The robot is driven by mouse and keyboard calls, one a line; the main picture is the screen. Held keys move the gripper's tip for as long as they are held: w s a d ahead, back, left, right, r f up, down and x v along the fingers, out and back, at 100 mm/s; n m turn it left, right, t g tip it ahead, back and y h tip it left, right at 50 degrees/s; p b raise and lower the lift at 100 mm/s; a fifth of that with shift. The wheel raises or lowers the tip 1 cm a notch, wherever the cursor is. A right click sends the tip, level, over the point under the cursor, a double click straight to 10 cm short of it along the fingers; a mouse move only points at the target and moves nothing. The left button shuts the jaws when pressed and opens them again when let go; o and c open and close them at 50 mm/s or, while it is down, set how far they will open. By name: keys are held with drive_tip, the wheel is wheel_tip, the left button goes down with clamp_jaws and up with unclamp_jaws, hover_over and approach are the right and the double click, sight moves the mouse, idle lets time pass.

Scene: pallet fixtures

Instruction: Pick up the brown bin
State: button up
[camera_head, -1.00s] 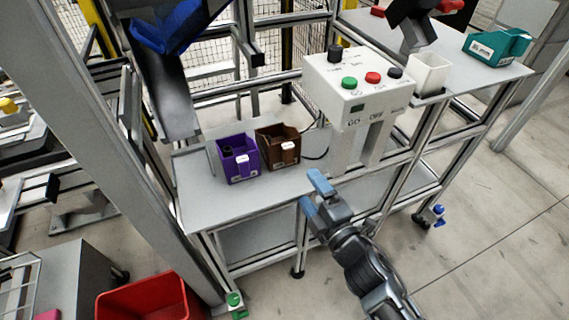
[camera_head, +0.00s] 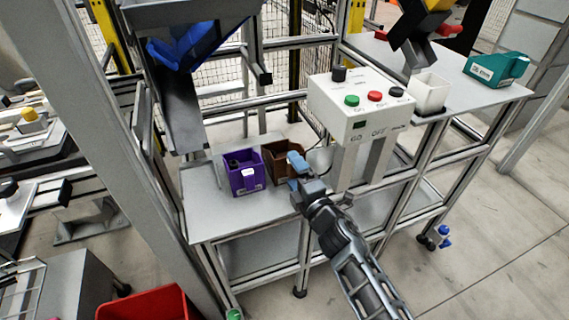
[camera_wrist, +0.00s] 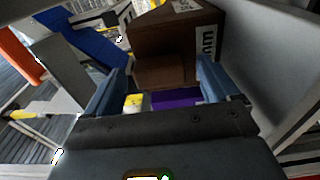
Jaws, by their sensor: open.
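The brown bin (camera_head: 279,153) stands on the grey metal shelf, just right of the purple bin, and my gripper covers part of it in the head view. In the wrist view the brown bin (camera_wrist: 175,47) is large, straight ahead of the fingers, with a white label on its side. My gripper (camera_head: 294,170) is at the bin's front right. Its two blue fingers (camera_wrist: 158,88) are spread apart in the wrist view, with nothing held between them. I cannot tell whether they touch the bin.
The purple bin (camera_head: 244,172) stands close beside the brown one on the left. A white control box (camera_head: 360,108) with buttons stands to the right on posts. The shelf's front left (camera_head: 206,211) is bare. A red crate (camera_head: 150,304) is on the floor at lower left.

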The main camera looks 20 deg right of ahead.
drive_tip(key=shift+w, duration=0.15)
drive_tip(key=c, duration=1.1)
drive_tip(key=shift+o, duration=0.2)
wheel_tip(320, 180, up, 9)
drive_tip(key=p, duration=0.7)
drive_tip(key=shift+f+p, duration=0.15)
drive_tip(key=shift+p, duration=0.25)
drive_tip(key=shift+c, duration=1.4)
wheel_tip(320, 180, up, 6)
drive_tip(key=p, duration=0.5)
drive_tip(key=shift+r, duration=0.2)
